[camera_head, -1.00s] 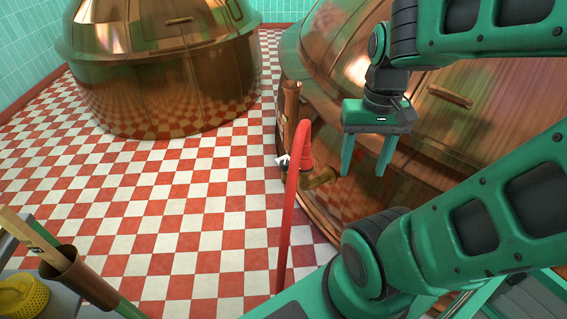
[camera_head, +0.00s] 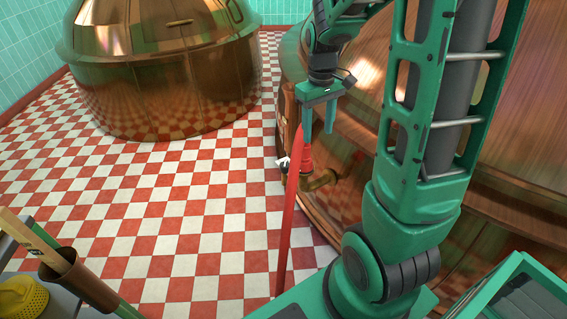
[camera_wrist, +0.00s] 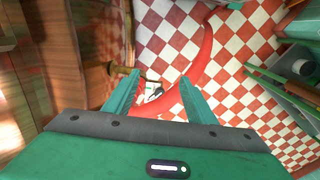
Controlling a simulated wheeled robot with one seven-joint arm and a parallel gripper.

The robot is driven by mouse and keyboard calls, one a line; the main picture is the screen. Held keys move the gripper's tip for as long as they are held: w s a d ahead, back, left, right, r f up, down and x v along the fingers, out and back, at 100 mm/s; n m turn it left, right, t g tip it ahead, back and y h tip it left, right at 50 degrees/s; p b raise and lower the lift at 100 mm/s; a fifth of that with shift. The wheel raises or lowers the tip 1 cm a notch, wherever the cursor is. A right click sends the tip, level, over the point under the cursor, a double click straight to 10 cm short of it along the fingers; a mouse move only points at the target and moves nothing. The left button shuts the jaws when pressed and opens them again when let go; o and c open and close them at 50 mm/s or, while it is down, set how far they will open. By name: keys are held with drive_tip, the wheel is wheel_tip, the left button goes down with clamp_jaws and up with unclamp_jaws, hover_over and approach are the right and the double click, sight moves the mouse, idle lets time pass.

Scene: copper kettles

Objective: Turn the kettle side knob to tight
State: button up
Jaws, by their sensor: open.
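The large copper kettle (camera_head: 360,97) fills the right of the head view, partly hidden by my arm. A brass pipe (camera_head: 320,182) with a red hose (camera_head: 286,230) comes out of its lower side. A small white and black part, apparently the knob (camera_head: 283,162), sits at the pipe's left end, partly behind the hose. My gripper (camera_head: 317,138) is open and empty, pointing down above the pipe and apart from it. In the wrist view, the white and black knob (camera_wrist: 154,91) shows beyond and between the open fingers (camera_wrist: 160,77), beside the hose (camera_wrist: 207,50).
A second copper kettle (camera_head: 165,75) stands at the back left. A cart (camera_head: 65,300) at the lower left holds a brown cup (camera_head: 68,262) with sticks and a yellow perforated item (camera_head: 24,297). The checkered floor (camera_head: 150,205) between is clear.

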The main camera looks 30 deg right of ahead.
drive_tip(key=w+f+n, duration=0.3)
drive_tip(key=w+f, duration=0.3)
drive_tip(key=w, duration=0.2)
drive_tip(key=n, duration=0.2)
hover_over(285, 164)
wheel_tip(285, 164, down, 8)
wheel_tip(285, 164, down, 11)
drive_tip(key=shift+a+r, duration=0.1)
drive_tip(key=shift+r, duration=0.1)
drive_tip(key=c, duration=1)
